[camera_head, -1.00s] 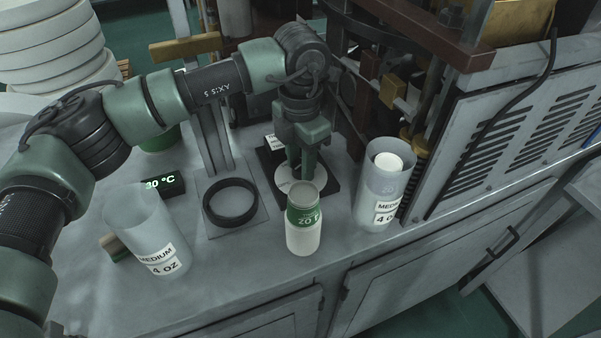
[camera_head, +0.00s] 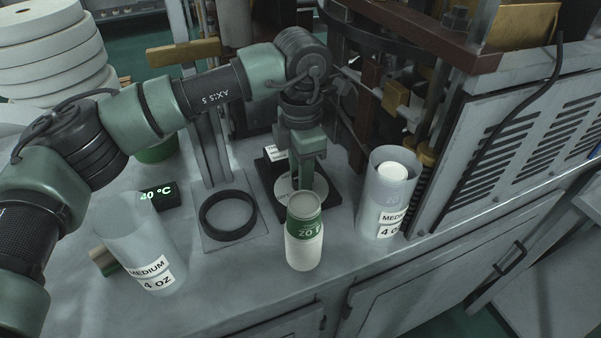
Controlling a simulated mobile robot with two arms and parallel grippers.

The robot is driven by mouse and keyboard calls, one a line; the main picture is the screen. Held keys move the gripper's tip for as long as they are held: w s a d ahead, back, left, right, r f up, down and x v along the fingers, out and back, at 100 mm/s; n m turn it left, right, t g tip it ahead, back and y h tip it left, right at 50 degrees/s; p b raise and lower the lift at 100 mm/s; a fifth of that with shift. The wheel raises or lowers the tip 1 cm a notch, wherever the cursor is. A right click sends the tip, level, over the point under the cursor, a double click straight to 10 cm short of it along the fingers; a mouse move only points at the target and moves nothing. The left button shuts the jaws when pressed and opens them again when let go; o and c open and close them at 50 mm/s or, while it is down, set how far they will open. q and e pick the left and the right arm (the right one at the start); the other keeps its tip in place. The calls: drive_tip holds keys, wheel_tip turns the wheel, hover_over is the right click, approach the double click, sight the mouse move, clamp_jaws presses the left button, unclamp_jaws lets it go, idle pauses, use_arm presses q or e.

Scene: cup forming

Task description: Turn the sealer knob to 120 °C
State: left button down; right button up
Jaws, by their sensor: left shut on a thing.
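My left arm comes in from the left and reaches over the counter. Its gripper (camera_head: 303,180) points down and is shut at a pale round knob dial (camera_head: 284,186) on a dark square base (camera_head: 327,190). The fingers and a cup in front hide part of the dial, so its marks cannot be read. A small black display (camera_head: 168,197) to the left shows green digits that look like 40 °C. My right gripper is not in view.
A green and white cup (camera_head: 304,245) stands just in front of the dial. A clear tube (camera_head: 389,195) marked MEDIUM 4 OZ is to the right, and another (camera_head: 140,243) is at left. A black ring (camera_head: 228,215) lies between. Machinery rises behind.

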use_arm(q)
drive_tip(key=c, duration=1)
unclamp_jaws()
drive_tip(key=shift+d, duration=0.1)
drive_tip(key=shift+o, duration=0.2)
wheel_tip(320, 180, up, 8)
drive_tip(key=shift+f+b, duration=0.1)
drive_tip(key=shift+b, duration=0.55)
